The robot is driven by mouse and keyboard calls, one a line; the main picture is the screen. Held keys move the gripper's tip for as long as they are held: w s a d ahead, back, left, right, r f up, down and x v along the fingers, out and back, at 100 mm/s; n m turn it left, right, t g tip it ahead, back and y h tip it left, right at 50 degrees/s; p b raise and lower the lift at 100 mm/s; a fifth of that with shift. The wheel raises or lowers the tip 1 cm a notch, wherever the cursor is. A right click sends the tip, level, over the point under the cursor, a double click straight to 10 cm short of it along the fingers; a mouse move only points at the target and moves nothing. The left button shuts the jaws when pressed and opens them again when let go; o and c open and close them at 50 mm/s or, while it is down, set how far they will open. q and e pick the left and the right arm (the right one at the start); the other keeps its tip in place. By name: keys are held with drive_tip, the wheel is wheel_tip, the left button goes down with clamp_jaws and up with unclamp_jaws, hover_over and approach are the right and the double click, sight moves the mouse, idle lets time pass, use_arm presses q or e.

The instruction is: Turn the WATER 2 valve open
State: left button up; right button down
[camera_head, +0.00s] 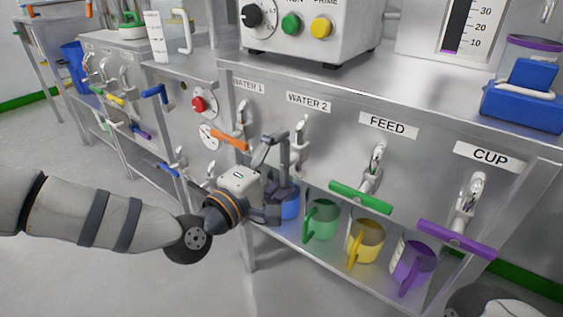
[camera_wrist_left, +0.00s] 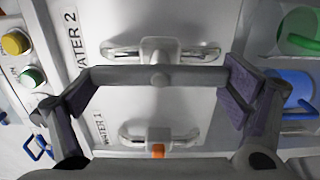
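The WATER 2 valve (camera_head: 301,137) is a metal tap under its label on the steel panel. In the left wrist view its grey bar handle (camera_wrist_left: 125,76) lies across the picture, with a round hub in its middle. The bar stands roughly upright along the panel, unlike the level-looking orange handle beside it. My left gripper (camera_head: 272,180) is at this valve and hides part of it in the head view. Its fingers are wide apart, one near each end of the bar, in the left wrist view (camera_wrist_left: 158,95). I cannot tell whether the pads touch it.
The WATER 1 valve's orange handle (camera_head: 229,140) is close on the left. The green FEED handle (camera_head: 361,197) and purple CUP handle (camera_head: 456,239) stick out to the right. Blue (camera_head: 290,206), green (camera_head: 320,221), yellow (camera_head: 364,241) and purple (camera_head: 411,266) mugs stand on the shelf below.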

use_arm(q)
drive_tip(key=shift+o, duration=0.2)
drive_tip(key=v, duration=1.2)
